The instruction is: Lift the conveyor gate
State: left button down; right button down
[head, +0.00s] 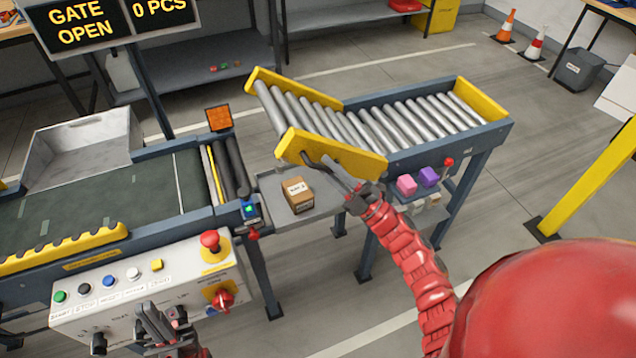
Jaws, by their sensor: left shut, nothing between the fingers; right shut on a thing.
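The conveyor gate (350,158) is a hinged roller section with yellow side plates. It is tilted, its left end raised above the gap between the two conveyors and its right end meeting the fixed rollers. My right gripper (333,168) is shut on the dark gate handle (308,159) at the near yellow plate; the fingers partly hide it. My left gripper (155,322) is shut and empty in front of the control panel (190,284). The sign (95,22) reads "GATE OPEN" and "0 PCS".
A small cardboard box (298,194) sits on the grey tray below the gate. The belt conveyor (110,205) is at left, the fixed roller conveyor (425,118) at right. Pink (407,184) and purple (429,176) blocks are beneath it. A yellow post (590,180) stands right.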

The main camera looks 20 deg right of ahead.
jog(key=d+r+m+t+h+p, duration=0.2)
jog(key=d+r+m+t+h, duration=0.5)
jog(key=d+m, duration=0.3)
jog(key=shift+w+d+r+m+h, duration=0.15)
jog(key=shift+d+r+m+h, duration=0.25)
jog(key=shift+m+h, duration=0.8)
jog(key=shift+a+m+y, duration=0.1)
jog(key=shift+m+y, duration=0.2)
jog(key=c, duration=0.8)
grip_release()
jog(key=shift+c, duration=0.2)
jog(key=b+v, duration=0.2)
jog(key=v, duration=1.5)
jog(key=shift+f+b, duration=0.3)
